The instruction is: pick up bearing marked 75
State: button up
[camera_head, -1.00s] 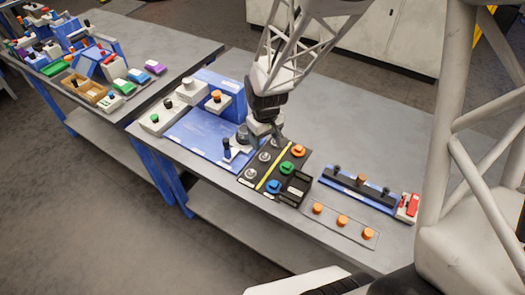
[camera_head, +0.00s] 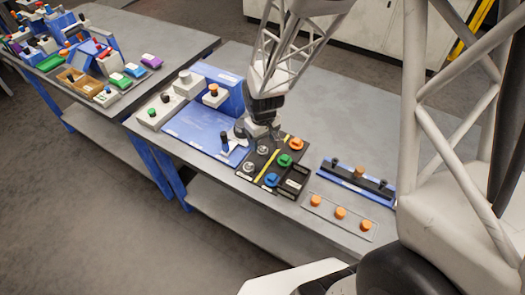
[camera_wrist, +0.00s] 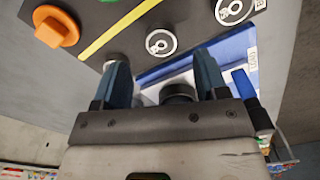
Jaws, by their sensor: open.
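A black tray (camera_head: 283,187) with a yellow stripe lies on the near table. Small grey round bearings sit on it left of the stripe: one (camera_head: 249,167) at the near end and another (camera_head: 262,150) nearer my gripper (camera_head: 264,137). In the wrist view, two bearings with white labels (camera_wrist: 161,42) (camera_wrist: 233,10) show beyond the fingertips. Another grey round part (camera_wrist: 117,58) is partly hidden behind the left finger. I cannot read which bearing is marked 75. My gripper (camera_wrist: 161,63) is open, with nothing seen held between its fingers.
Orange (camera_head: 296,144), green (camera_head: 284,160) and blue (camera_head: 271,180) parts sit right of the stripe. A blue fixture (camera_head: 205,130) stands left of the tray. A plate with orange knobs (camera_head: 340,213) and a blue-black rail (camera_head: 355,180) lie to the right. The table's back is clear.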

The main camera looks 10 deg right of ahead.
aim_at(262, 150)
jog(key=shift+f, duration=2.15)
jog(key=shift+c, duration=0.3)
jog(key=c, duration=1)
